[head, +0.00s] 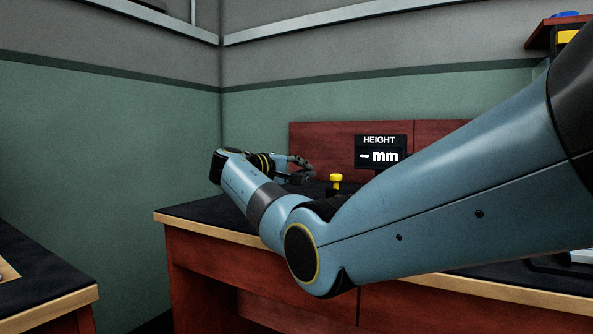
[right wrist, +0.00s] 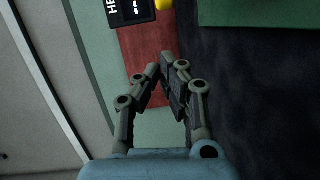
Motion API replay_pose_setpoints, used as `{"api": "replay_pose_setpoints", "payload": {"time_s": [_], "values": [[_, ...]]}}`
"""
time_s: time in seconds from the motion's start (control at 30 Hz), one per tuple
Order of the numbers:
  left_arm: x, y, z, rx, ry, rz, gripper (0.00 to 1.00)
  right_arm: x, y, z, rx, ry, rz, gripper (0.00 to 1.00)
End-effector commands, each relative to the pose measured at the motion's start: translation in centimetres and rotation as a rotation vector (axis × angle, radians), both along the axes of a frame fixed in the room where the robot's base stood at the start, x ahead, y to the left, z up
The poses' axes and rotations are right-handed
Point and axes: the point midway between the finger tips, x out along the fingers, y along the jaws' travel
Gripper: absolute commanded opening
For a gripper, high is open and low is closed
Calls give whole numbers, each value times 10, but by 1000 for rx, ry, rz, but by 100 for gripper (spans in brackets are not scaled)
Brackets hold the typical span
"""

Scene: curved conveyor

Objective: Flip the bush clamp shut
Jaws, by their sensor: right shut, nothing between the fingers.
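My right gripper (head: 303,171) is above the far workbench, left of the height display. In the right wrist view its fingers (right wrist: 164,72) are closed together with nothing between them. A small yellow-topped part (head: 336,180) stands on the bench just right of the gripper, apart from it. Its yellow edge (right wrist: 165,4) shows at the top of the right wrist view. I cannot tell if it belongs to the bush clamp; no clamp is clearly visible, and my right arm hides much of the bench. My left gripper is not in view.
A black display (head: 380,152) reading HEIGHT and mm stands at the back of the dark-topped bench (head: 196,212), before a reddish back panel (head: 320,140). Another dark-topped bench (head: 40,262) is at lower left. A shelf (head: 540,36) is at upper right.

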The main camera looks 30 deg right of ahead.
Motion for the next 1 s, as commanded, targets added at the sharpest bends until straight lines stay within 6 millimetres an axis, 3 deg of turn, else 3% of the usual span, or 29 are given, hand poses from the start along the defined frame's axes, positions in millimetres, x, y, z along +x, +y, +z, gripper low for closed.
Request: {"api": "replay_pose_setpoints", "payload": {"time_s": [0.53, 0.7, 1.0], "values": [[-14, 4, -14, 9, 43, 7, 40, 3, 87, 9, 2, 0, 1, 0], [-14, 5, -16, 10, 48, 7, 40, 3, 98, 9, 0, 0, 0, 0], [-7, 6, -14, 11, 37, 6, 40, 3, 100, 9, 0, 0, -1, 0]]}}
